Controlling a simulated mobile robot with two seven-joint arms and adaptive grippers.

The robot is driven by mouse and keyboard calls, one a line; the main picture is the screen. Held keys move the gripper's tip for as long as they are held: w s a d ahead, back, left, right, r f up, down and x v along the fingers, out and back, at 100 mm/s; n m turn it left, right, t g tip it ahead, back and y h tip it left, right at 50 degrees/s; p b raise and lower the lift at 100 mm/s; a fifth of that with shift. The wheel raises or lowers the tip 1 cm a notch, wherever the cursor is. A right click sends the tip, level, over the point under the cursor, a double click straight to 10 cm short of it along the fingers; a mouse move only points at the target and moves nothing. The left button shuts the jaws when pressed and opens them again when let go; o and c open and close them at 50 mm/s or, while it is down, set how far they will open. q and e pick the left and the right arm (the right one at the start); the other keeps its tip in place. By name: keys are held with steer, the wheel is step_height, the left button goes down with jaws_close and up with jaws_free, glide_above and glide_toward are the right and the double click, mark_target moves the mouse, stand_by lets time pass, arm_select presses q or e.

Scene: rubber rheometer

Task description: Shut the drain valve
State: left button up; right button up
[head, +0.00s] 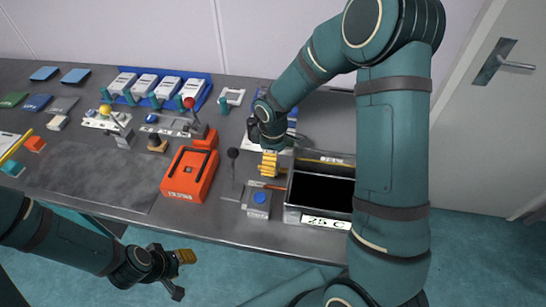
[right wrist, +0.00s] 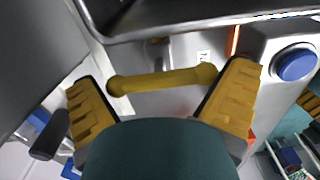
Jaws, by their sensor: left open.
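A yellow lever handle (right wrist: 160,80), which looks like the drain valve's, lies beside the metal-rimmed bath in the right wrist view. My right gripper's yellow fingers (right wrist: 163,100) are spread wide, one at each end of the lever. The lever's right end is close to or touching the right finger; I cannot tell which. In the head view my right gripper (head: 269,163) is at the left side of the water bath (head: 320,161), and the lever is hidden there. My left gripper (head: 180,273) is open and empty, low in front of the bench.
A grey box with a blue button (head: 259,198) stands just in front of my right gripper. An orange device (head: 189,174) and a black-knobbed lever (head: 233,154) are to its left. The bath's "25 C" label (head: 325,222) faces front. The dark mat (head: 95,170) is mostly clear.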

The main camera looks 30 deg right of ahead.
step_height(320, 180, up, 12)
stand_by(0.5)
stand_by(0.4)
